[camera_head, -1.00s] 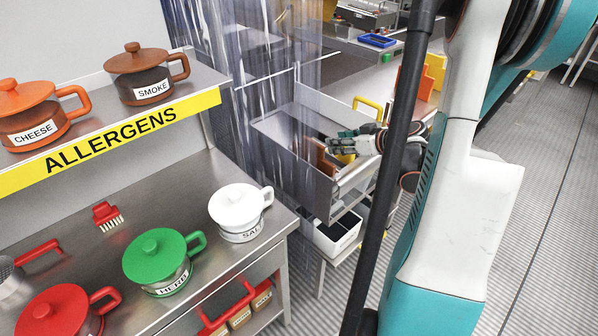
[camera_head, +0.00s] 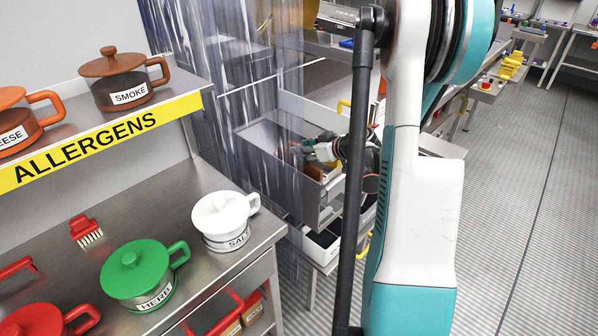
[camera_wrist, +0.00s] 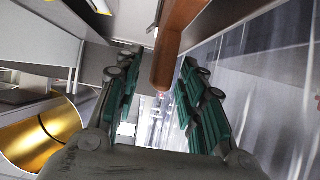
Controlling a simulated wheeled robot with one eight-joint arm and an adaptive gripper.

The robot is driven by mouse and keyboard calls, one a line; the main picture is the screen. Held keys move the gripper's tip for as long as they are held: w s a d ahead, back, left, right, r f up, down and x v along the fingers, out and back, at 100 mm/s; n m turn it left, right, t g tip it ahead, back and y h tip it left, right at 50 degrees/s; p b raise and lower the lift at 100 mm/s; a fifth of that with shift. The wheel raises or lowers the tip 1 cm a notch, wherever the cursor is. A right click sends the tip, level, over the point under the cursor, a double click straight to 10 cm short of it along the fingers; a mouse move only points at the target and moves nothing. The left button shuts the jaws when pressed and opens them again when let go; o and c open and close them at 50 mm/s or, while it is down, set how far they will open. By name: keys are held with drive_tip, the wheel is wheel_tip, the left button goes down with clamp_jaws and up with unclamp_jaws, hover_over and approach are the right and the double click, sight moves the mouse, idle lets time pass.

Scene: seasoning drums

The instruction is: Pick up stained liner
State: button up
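My gripper (camera_head: 312,152) reaches into the grey metal bin (camera_head: 262,137) behind the clear strip curtain in the head view. In the wrist view its two green-padded fingers (camera_wrist: 158,62) are spread apart, with a gap between them. A brown, rounded bar-like piece (camera_wrist: 172,50) shows by the fingertips, nearer the right finger. I cannot tell whether it touches a finger. Brown-orange material also shows beside the gripper in the head view (camera_head: 313,171), partly hidden by the bin wall and arm. I cannot make out a stained liner for certain.
The clear strip curtain (camera_head: 200,75) hangs left of the bin. A white box (camera_head: 321,243) stands below it. The steel counter at left holds a white SALT pot (camera_head: 224,218) and a green HERB pot (camera_head: 137,272). A gold curved object (camera_wrist: 40,135) lies lower left in the wrist view.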

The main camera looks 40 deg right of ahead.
sight(288, 152)
drive_tip(key=x, duration=0.3)
drive_tip(key=shift+f+b, duration=0.15)
drive_tip(key=shift+b, duration=0.2)
clamp_jaws()
